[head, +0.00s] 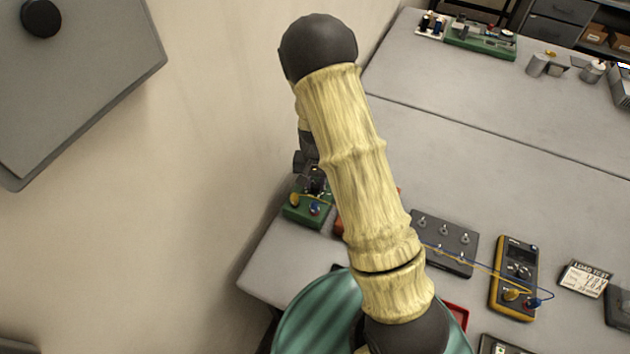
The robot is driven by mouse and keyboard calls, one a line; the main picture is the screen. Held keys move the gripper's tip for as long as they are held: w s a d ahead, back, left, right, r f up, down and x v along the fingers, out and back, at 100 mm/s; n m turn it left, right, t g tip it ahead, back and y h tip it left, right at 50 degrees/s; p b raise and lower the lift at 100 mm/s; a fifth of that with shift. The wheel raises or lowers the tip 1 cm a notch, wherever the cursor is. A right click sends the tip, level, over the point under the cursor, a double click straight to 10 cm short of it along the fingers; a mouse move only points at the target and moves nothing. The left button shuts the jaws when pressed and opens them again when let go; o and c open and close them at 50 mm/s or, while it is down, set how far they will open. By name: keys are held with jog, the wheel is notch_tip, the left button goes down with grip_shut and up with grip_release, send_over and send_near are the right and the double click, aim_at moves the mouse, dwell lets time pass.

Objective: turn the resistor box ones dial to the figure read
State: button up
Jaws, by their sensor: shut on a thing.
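My arm crosses the middle of the head view and hides much of the table's left part. Its far end shows as dark parts beside the sleeve, with my gripper (314,181) partly visible over a small green box (293,209) at the table's left edge. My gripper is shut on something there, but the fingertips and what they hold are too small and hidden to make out. The green box has a yellow and a blue terminal on its front. I cannot tell whether it is the resistor box. No ones dial or its figure can be read.
A dark box with several toggles (446,239) lies right of my arm. A yellow multimeter (515,277) has yellow and blue leads running left behind my arm. A load test card (585,279) stands further right. Green boards (480,38) sit at the back. The table's middle is clear.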

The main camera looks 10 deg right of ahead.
aim_at(316, 185)
jog(key=m, duration=0.4)
jog(key=shift+r+m, duration=0.1)
jog(key=shift+m, duration=0.2)
jog(key=shift+m+p, duration=0.6)
jog(key=shift+m, duration=1.3)
jog(key=o, duration=1)
notch_tip(316, 185, up, 17)
jog(key=b, duration=0.2)
jog(key=shift+r, duration=0.15)
jog(key=shift+s, duration=0.1)
